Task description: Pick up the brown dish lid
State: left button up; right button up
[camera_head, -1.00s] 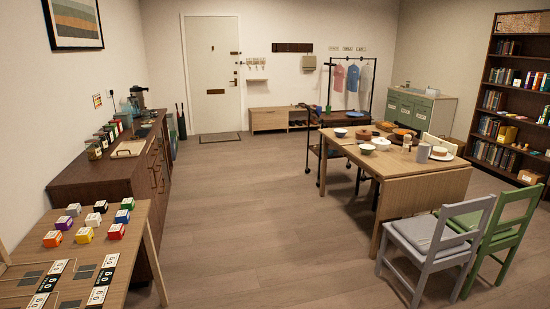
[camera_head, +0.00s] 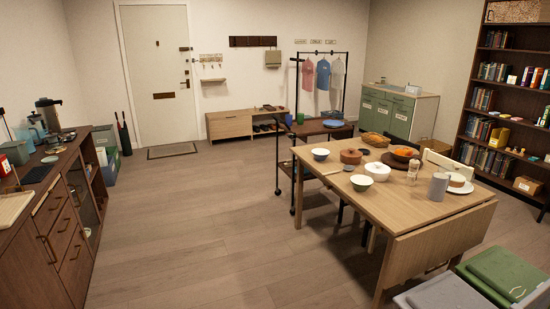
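A small round brown dish (camera_head: 351,157) stands on the wooden table (camera_head: 425,214), toward its far left part. It seems to have a brown lid with a small knob on top, but it is too small to tell lid from dish clearly. Neither of my grippers is in view.
A black-framed cart (camera_head: 318,129) stands behind the table. Open floor (camera_head: 215,220) lies left of it.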

aim_at(351, 152)
jog(key=i, duration=2.45)
